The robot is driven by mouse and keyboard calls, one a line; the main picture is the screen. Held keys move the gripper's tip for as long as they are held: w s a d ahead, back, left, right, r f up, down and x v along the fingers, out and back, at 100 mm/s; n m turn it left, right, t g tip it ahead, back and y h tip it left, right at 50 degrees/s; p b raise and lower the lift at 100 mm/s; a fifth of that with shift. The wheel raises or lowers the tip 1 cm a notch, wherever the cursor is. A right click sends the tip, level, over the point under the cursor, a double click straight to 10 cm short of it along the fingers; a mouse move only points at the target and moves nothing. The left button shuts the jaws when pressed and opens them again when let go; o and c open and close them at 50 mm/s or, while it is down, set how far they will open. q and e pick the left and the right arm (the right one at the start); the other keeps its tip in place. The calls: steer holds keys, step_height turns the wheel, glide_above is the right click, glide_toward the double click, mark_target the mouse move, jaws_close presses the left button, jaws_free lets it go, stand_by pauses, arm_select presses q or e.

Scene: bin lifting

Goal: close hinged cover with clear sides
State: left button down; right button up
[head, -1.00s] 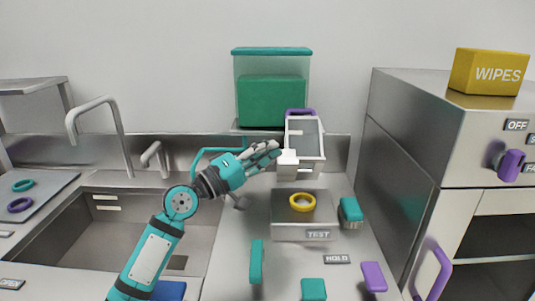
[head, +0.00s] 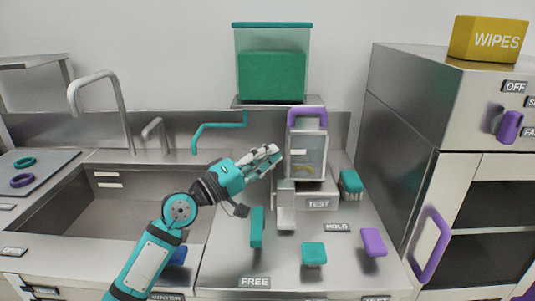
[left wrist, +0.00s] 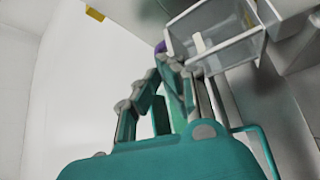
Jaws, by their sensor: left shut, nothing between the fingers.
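The hinged cover (head: 322,150) has a pale frame, clear sides and a purple handle (head: 307,112) at its top. It stands tilted up at the TEST base (head: 318,203), not lying flat on it. A yellow ring (head: 306,170) shows dimly through its clear panel. My left gripper (head: 272,157) is shut and empty, just left of the cover; whether its fingertips touch the cover I cannot tell. In the left wrist view the cover (left wrist: 225,55) is beyond the fingers, upper right. My right gripper is not in view.
A green-filled container (head: 272,75) stands behind. A sink (head: 125,205) is to the left and a steel cabinet (head: 400,130) to the right. A green brush (head: 351,184), a teal block (head: 313,253) and a purple block (head: 373,241) are on the counter.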

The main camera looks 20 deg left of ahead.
arm_select(q)
steer(key=shift+s, duration=0.1)
steer(key=v, duration=1.2)
